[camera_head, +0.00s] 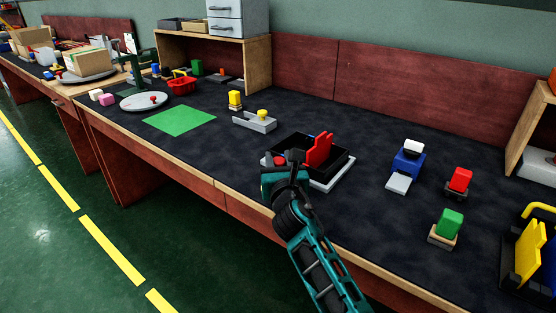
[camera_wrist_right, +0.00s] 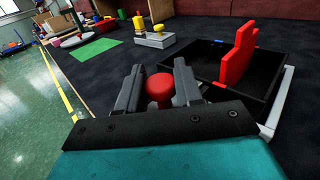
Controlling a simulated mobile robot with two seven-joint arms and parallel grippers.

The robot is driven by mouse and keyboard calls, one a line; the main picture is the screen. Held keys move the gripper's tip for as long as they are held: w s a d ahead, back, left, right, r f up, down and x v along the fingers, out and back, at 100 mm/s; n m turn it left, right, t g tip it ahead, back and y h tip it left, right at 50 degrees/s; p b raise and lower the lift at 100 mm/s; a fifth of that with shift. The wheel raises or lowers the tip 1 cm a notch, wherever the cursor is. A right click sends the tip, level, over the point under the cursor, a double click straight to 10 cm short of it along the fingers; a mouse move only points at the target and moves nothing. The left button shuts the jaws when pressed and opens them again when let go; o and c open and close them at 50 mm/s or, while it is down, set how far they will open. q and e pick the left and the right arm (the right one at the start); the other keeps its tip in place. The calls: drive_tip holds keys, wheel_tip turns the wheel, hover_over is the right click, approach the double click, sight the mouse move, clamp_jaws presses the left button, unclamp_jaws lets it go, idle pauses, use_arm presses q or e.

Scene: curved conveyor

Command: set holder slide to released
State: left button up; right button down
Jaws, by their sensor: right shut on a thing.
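The holder is a black open tray (camera_head: 296,143) on a white base (camera_head: 334,184), near the front edge of the table. A red upright piece (camera_head: 319,151) stands in it; it also shows in the right wrist view (camera_wrist_right: 238,56). A red knob (camera_wrist_right: 159,88), which I take for the slide's handle, is beside the holder's left side. My right gripper (camera_head: 281,161) is at this knob, and in the right wrist view its two dark fingers (camera_wrist_right: 158,82) are shut on it. The link between knob and holder is hidden. My left gripper is not in view.
A grey fixture with a yellow knob (camera_head: 257,124) and a green mat (camera_head: 180,120) are left of the holder. To the right are a blue block device (camera_head: 407,163), a red block (camera_head: 460,179) and a green block (camera_head: 449,223). The dark tabletop between them is clear.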

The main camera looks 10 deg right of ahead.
drive_tip(key=shift+a+r, duration=0.2)
drive_tip(key=shift+a, duration=0.1)
drive_tip(key=c, duration=0.8)
unclamp_jaws()
drive_tip(key=shift+s+r, duration=0.1)
drive_tip(key=shift+c, duration=0.2)
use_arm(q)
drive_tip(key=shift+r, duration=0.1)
use_arm(e)
drive_tip(key=shift+d, duration=0.15)
